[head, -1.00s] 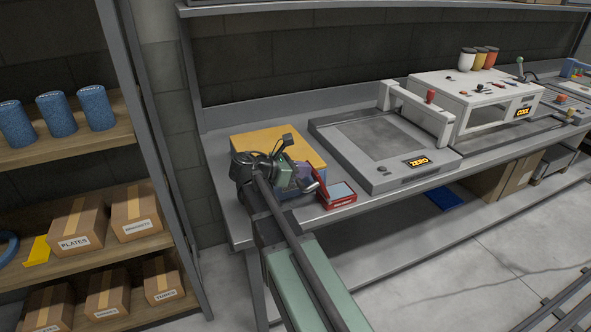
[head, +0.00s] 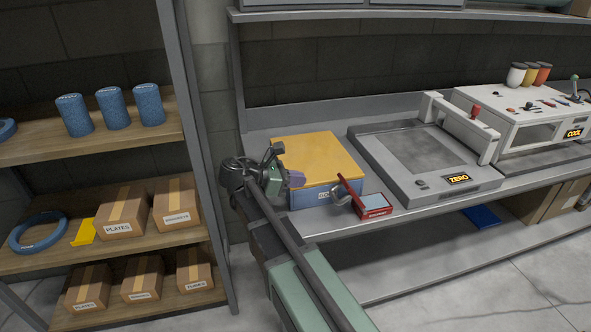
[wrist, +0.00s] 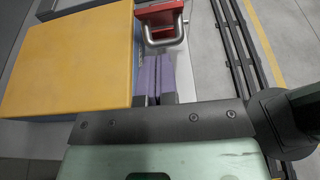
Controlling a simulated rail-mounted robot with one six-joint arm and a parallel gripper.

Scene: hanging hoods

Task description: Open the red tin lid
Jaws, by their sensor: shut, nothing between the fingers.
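The red tin (head: 374,207) sits near the front edge of the grey bench, its pale inside showing. Its red lid (head: 350,189) stands raised and tilted on the left side, with a grey metal handle (head: 340,196) on its outer face. In the wrist view the red lid (wrist: 158,15) and its handle (wrist: 165,40) show at the top, beyond the fingertips. My gripper (head: 298,179) is left of the lid, in front of the yellow-topped box. Its purple fingers (wrist: 160,72) are together and empty, apart from the handle.
The blue box with a yellow top (head: 318,155) stands close beside my gripper. A grey press with a ZERO display (head: 420,160) is to the right. Shelves with cartons (head: 122,212) and blue cylinders stand left. Bare bench lies right of the tin.

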